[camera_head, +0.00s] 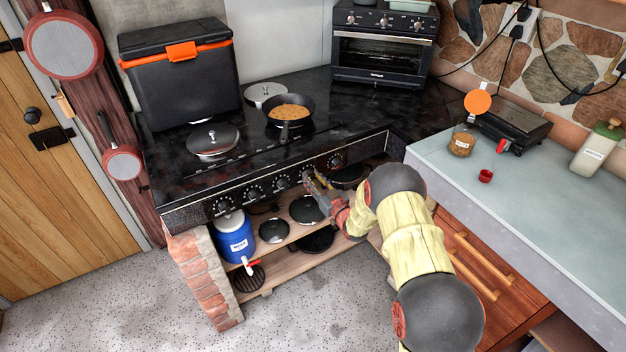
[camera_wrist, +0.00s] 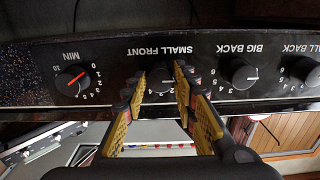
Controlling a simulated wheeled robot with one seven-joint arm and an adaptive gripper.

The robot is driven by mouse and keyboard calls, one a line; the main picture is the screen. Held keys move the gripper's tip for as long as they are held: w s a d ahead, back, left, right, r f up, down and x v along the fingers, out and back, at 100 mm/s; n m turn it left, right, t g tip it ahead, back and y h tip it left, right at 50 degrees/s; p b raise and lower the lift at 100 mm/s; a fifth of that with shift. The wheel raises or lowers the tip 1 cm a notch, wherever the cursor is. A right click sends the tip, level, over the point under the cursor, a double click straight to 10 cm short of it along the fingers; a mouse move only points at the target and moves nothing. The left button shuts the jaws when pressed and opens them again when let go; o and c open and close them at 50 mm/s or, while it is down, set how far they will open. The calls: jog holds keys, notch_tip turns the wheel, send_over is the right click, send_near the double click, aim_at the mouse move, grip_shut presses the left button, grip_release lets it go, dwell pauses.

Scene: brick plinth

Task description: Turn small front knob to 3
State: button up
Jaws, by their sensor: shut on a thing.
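The small front knob (camera_wrist: 160,78) is a dark round knob on the black stove panel, under an upside-down "SMALL FRONT" label in the wrist view. My gripper (camera_wrist: 160,83) has its two yellow-padded fingers on either side of the knob and is shut on it. The fingers hide most of the knob's scale. Some digits show below it, but I cannot tell clearly where its pointer stands. In the head view, my gripper (camera_head: 311,176) reaches the stove front from the lower right and covers the knob.
The MIN knob (camera_wrist: 74,80) with a red pointer and the big back knob (camera_wrist: 239,75) flank it. A pan with food (camera_head: 289,111) and a lidded pot (camera_head: 213,142) stand on the stove. Below is an open shelf with a blue container (camera_head: 235,239). A counter (camera_head: 540,215) lies right.

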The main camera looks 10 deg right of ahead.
jog(key=shift+c, duration=0.8)
jog(key=m, duration=0.3)
jog(key=shift+m, duration=0.4)
jog(key=m, duration=0.5)
jog(key=shift+p, duration=0.35)
jog(key=m, duration=0.5)
jog(key=shift+p, duration=0.4)
jog(key=shift+m+p, duration=0.35)
jog(key=shift+m, duration=1.55)
jog(key=o, duration=1.2)
jog(key=shift+c, duration=0.2)
